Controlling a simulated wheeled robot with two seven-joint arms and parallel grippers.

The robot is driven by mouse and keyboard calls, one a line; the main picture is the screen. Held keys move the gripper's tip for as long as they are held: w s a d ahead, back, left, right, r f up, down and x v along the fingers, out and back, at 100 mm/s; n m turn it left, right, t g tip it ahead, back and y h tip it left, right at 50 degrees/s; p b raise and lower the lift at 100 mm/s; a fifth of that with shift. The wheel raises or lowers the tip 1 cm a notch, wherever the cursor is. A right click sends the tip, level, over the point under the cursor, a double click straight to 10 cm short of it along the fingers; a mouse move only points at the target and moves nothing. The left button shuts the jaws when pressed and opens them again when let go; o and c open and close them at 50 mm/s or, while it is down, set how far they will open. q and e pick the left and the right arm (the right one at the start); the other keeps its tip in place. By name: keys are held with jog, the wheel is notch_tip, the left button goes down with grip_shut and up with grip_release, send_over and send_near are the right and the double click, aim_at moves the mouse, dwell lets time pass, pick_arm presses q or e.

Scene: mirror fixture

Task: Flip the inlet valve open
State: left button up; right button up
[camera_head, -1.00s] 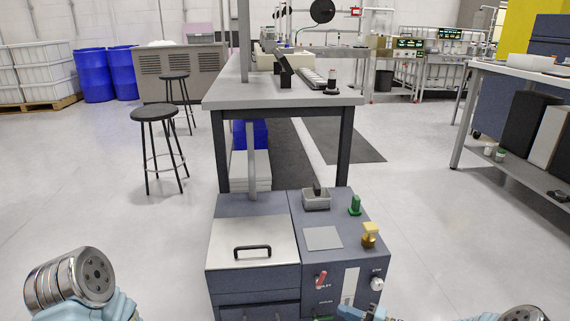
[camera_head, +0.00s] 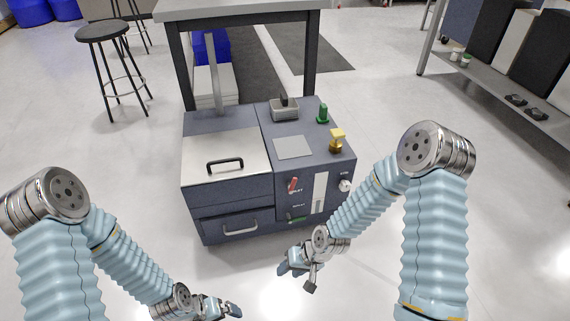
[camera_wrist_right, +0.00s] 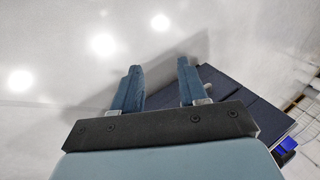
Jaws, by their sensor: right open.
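A red lever valve (camera_head: 293,185) is on the front of the blue-grey machine (camera_head: 230,165), upper left of the front panel, with a label partly readable beside it. A green lever valve (camera_head: 296,219) sits lower on that panel. My right gripper (camera_head: 297,277) is below and in front of the panel, apart from it. In the right wrist view my right gripper (camera_wrist_right: 160,82) has its two blue fingers spread, with nothing between them. My left gripper (camera_head: 228,309) is low in the head view, clear of the machine; its jaw opening is unclear.
The machine also carries a white knob (camera_head: 345,185), a yellow fitting (camera_head: 337,140), a green fitting (camera_head: 323,112) and a lid with a black handle (camera_head: 225,165). A table (camera_head: 245,12) stands behind, a stool (camera_head: 104,32) back left, a shelf (camera_head: 490,92) right. Floor in front is clear.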

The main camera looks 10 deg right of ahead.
jog(key=w+r+t+b, duration=0.1)
jog(key=w+r, duration=0.2)
jog(key=w, duration=0.6)
jog(key=n+t+h+b, duration=0.1)
jog(key=t+h+b, duration=0.1)
send_near(292, 185)
pick_arm(q)
jog(key=f, duration=0.1)
jog(key=f+b, duration=0.1)
jog(key=f, duration=0.3)
jog(key=shift+w+a+f+b, duration=0.15)
jog(key=shift+a+f+b, duration=0.15)
jog(key=shift+a, duration=0.1)
pick_arm(e)
jog(key=w+x, duration=0.1)
jog(key=x, duration=0.9)
jog(key=shift+w+d, duration=0.2)
jog(key=shift+d, duration=0.05)
grip_shut()
